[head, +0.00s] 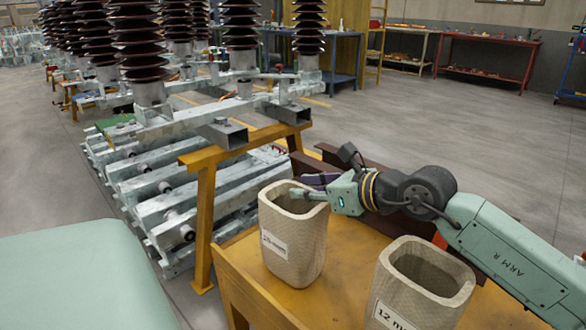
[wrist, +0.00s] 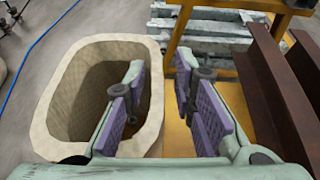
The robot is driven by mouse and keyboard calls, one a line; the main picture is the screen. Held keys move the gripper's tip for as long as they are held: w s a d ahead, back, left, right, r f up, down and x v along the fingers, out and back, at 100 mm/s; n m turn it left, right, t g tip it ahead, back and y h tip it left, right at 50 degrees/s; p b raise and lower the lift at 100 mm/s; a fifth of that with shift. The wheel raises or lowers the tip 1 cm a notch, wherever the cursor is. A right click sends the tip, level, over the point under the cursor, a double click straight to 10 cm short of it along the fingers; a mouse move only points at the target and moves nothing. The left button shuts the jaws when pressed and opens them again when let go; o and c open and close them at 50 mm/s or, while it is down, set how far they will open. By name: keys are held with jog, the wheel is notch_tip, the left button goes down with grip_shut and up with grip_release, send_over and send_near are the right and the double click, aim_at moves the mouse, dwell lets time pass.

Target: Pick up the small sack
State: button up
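Two open-topped beige woven sacks stand upright on a yellow table. The left sack (head: 291,245) has a white label too small to read. The right sack (head: 405,300) stands nearer, with a label starting "12 m". They look similar in size, so I cannot tell which is the small one. My gripper (head: 312,188) is at the right rim of the left sack. In the wrist view, my gripper (wrist: 161,78) is open around the right wall of a sack (wrist: 51,95). The left finger is over or inside the mouth, the right finger outside. Contact with the wall is unclear.
The yellow table (head: 335,270) holds both sacks. Dark red-brown steel beams (head: 345,165) lie behind my gripper, and show at right in the wrist view (wrist: 265,90). A yellow trestle (head: 205,215) and grey metal frames with insulators stand at left.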

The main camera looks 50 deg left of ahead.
grip_shut()
dwell(0.6)
